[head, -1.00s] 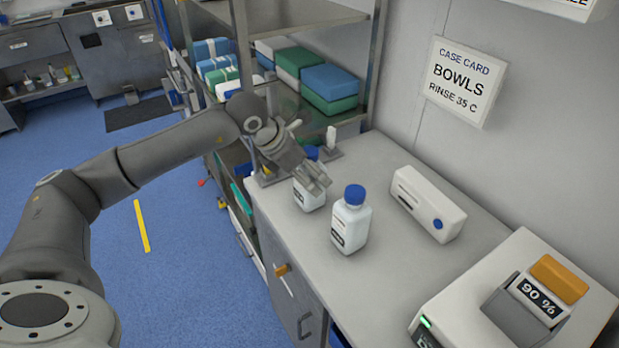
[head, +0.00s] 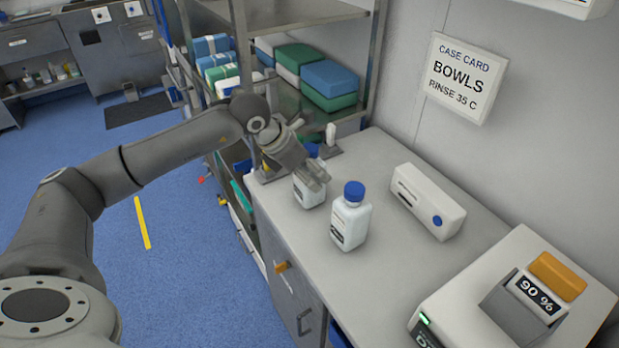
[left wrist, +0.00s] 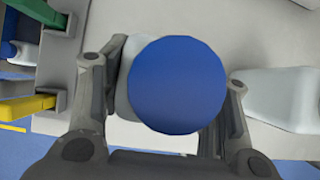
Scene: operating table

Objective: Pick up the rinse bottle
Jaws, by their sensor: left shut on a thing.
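Two white bottles with blue caps and dark labels stand on the grey counter; the label words are too small to read. My left gripper (head: 316,178) is shut on the farther bottle (head: 309,194), and its fingers hide part of that bottle's upper body. In the left wrist view this bottle's blue cap (left wrist: 178,85) lies between the two fingers. The nearer bottle (head: 350,222) stands upright and apart, to the right of the gripper. Its pale body (left wrist: 285,97) also shows right of the fingers in the left wrist view. My right gripper is out of view.
A white box with a blue button (head: 430,202) lies near the wall. A device reading 90 % (head: 515,300) stands at the near right. A shelf rack (head: 372,70) with wrapped packs stands behind the counter. A case card (head: 465,78) reads bowls, rinse 35 C.

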